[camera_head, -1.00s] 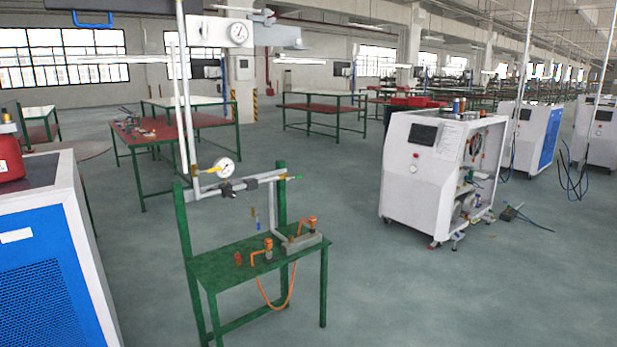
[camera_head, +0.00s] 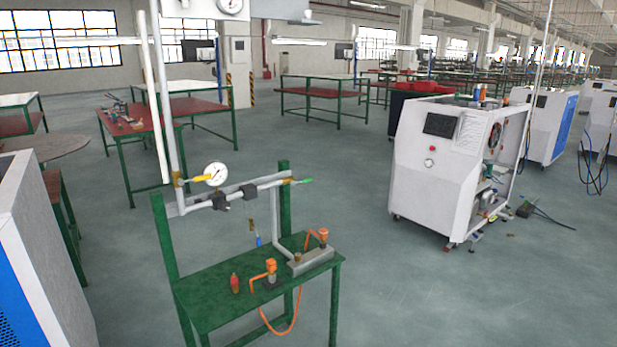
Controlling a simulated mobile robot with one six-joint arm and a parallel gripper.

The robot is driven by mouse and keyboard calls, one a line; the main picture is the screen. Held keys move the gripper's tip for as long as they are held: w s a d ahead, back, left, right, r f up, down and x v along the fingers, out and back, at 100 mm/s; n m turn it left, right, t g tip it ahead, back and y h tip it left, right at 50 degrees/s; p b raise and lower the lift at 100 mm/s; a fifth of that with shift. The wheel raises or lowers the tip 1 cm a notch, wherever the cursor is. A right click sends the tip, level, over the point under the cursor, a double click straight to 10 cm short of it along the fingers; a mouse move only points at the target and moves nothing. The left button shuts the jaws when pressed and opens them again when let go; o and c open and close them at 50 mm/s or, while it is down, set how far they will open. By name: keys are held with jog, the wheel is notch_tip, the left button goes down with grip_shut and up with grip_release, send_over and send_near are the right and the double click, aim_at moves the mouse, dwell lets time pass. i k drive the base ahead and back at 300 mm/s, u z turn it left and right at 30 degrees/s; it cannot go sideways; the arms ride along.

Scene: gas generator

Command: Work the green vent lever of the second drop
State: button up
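A green lever (camera_head: 306,181) sticks out at the right end of a grey horizontal pipe (camera_head: 264,187) on a green metal stand (camera_head: 285,200). A yellow lever (camera_head: 201,178) and a round white gauge (camera_head: 217,173) sit at the pipe's left end, by a tall vertical pipe (camera_head: 172,110). Dark fittings (camera_head: 221,202) sit between them. A small blue-handled part (camera_head: 258,241) hangs below the pipe. Whether this is the second drop, I cannot tell from the view. My gripper is not in view.
The stand's green table (camera_head: 215,285) carries orange-topped fittings (camera_head: 270,266), a red bottle (camera_head: 235,284) and an orange hose (camera_head: 283,329). A blue-and-white cabinet (camera_head: 40,240) stands at left, a white machine (camera_head: 440,175) at right. Floor between stand and machine is clear.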

aim_at(303, 181)
jog(key=i, duration=1)
jog(key=u, duration=1.25)
jog(key=k, duration=0.1)
jog(key=z, duration=3)
jog(key=i, duration=0.8)
jog(key=u, duration=0.05)
